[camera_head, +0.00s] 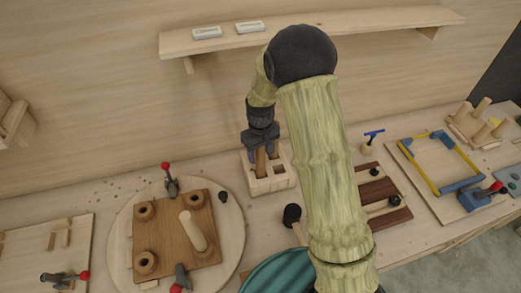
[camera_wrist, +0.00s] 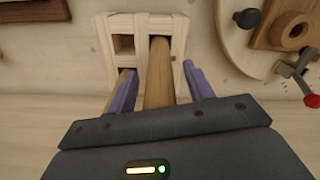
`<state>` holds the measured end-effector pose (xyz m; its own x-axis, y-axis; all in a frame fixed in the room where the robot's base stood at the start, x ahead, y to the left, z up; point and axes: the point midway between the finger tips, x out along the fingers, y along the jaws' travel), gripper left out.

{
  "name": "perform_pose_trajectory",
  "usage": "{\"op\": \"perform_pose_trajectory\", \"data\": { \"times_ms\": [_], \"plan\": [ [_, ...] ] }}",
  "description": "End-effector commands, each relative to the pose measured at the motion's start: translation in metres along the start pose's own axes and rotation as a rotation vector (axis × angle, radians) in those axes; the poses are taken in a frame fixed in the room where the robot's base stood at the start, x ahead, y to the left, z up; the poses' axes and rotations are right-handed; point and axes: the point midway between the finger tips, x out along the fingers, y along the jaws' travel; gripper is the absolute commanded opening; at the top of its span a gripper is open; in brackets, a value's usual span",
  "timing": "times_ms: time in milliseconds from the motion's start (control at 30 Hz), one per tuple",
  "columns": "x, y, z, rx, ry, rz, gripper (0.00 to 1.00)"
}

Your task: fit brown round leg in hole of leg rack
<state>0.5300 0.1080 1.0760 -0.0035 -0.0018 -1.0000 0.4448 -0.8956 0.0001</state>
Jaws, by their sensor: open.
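The leg rack (camera_head: 285,184) is a pale wooden block with square openings, standing on the bench near the wall. It also shows at the top of the wrist view (camera_wrist: 178,22). The brown round leg (camera_wrist: 158,75) has its far end inside one of the rack's openings; how deep is hidden. It also shows in the head view (camera_head: 261,162), upright or nearly so. My gripper (camera_head: 262,150) is open above the rack. In the wrist view its purple fingers (camera_wrist: 163,88) are on either side of the leg, with a clear gap on the right. Another wooden piece shows by the left finger.
A round board (camera_head: 232,240) carries a brown plate (camera_head: 172,249) with an upright peg and red-knobbed clamps, left of the rack. A dark brown clamped board (camera_head: 390,215) is at right. A wall shelf (camera_head: 330,25) hangs above.

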Motion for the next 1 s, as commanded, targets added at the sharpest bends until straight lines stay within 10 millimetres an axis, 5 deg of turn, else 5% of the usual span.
{"op": "perform_pose_trajectory", "data": {
  "times_ms": [267, 1000],
  "plan": [
    [-0.018, 0.000, -0.001, 0.000, 0.004, 0.001, 0.52],
    [-0.159, 0.000, -0.001, -0.001, 0.004, 0.001, 0.52]
  ]
}}
